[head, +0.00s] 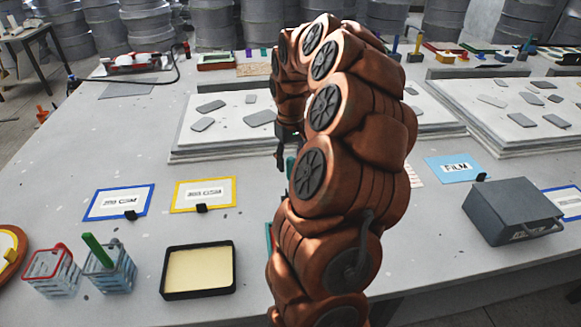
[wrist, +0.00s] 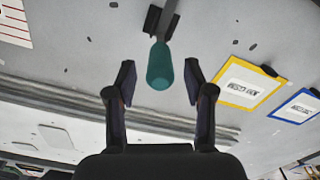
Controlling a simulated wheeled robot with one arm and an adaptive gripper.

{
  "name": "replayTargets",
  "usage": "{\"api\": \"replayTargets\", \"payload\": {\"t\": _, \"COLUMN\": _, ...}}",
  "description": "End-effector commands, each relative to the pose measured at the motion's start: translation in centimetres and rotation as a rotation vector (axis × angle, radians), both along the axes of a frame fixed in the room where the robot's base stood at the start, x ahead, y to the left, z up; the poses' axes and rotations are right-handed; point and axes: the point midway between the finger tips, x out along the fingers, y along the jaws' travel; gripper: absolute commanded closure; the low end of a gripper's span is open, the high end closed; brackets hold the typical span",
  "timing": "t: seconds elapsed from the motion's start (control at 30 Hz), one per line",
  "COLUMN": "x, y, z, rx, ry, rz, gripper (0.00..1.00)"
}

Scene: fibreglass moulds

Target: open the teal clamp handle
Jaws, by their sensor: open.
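The teal clamp handle (wrist: 160,66) shows in the wrist view as a rounded teal grip on a grey metal bar, with a dark bracket (wrist: 152,20) beside the bar. My gripper (wrist: 158,84) is open, with one finger on each side of the handle's rounded end. A gap shows on both sides, and I see no contact. In the head view my own arm hides most of the clamp; a bit of teal (head: 290,164) shows beside my gripper (head: 281,152).
A yellow-framed card (head: 226,207) and a blue-framed card (head: 91,213) lie left of my arm. A black-rimmed tray (head: 165,290) and wire baskets stand at the front. A grey box (head: 512,205) stands right. Stepped slabs (head: 180,154) with grey pieces lie behind.

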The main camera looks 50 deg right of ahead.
Motion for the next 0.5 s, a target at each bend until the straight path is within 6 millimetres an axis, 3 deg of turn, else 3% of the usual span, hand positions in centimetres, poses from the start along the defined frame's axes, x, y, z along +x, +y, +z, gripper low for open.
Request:
{"api": "replayTargets", "payload": {"t": 0.23, "x": 0.0, "y": 0.0, "z": -2.8, "rx": 0.0, "ry": 0.001, "rz": 0.001, "gripper": 0.47}}
{"api": "replayTargets", "payload": {"t": 0.5, "x": 0.0, "y": 0.0, "z": -3.6, "rx": 0.001, "ry": 0.0, "rz": 0.0, "gripper": 0.47}}
